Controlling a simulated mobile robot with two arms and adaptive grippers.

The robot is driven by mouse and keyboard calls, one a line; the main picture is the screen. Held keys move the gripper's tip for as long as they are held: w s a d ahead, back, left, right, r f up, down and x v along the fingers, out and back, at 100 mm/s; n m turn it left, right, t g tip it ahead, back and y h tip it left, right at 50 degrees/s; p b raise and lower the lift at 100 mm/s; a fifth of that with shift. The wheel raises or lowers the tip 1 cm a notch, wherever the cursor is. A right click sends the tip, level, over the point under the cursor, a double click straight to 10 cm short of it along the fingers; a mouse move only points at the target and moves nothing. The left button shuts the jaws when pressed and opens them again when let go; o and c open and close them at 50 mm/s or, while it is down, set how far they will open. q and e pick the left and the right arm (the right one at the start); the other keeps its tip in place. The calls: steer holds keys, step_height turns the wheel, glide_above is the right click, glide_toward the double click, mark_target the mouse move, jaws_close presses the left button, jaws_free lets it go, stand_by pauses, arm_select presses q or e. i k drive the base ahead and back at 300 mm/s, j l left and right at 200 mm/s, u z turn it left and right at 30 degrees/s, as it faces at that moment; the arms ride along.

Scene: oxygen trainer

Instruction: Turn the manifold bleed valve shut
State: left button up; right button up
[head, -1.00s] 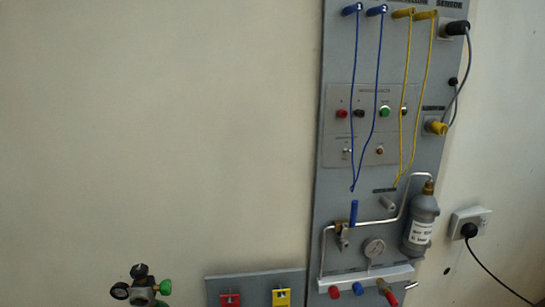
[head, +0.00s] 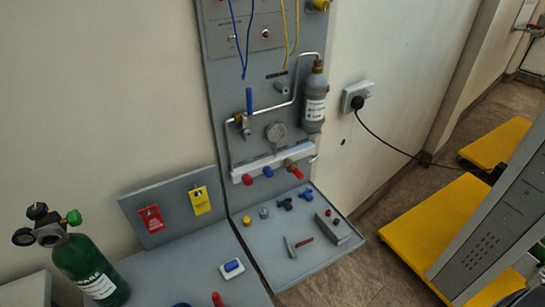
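The grey wall panel (head: 217,55) carries a white manifold bar (head: 270,162) with a red knob (head: 247,179), a blue knob (head: 268,172) and a red-ended fitting (head: 293,167) along its lower edge. Above the bar, a brass valve with an upright blue lever (head: 249,100) sits on the metal pipe. I cannot tell from labels which fitting is the bleed valve. Neither of my grippers is in view.
A green cylinder (head: 90,265) stands at lower left, near red (head: 151,218) and yellow (head: 201,200) tags. A cable runs from the wall socket (head: 357,96) to a yellow-based unit (head: 440,240).

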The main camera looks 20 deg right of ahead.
mark_target(312, 158)
steer(key=k+l, duration=0.1)
steer(key=l, duration=0.2)
steer(key=k+l, duration=0.1)
steer(key=l, duration=0.5)
steer(key=i+l+u, duration=0.1)
steer(key=l, duration=0.5)
steer(key=i+l+u, duration=0.1)
steer(key=l, duration=0.45)
steer(key=i+l, duration=0.2)
steer(key=i, duration=0.25)
steer(key=i+l, duration=0.2)
steer(key=i, duration=0.2)
steer(key=u, duration=0.05)
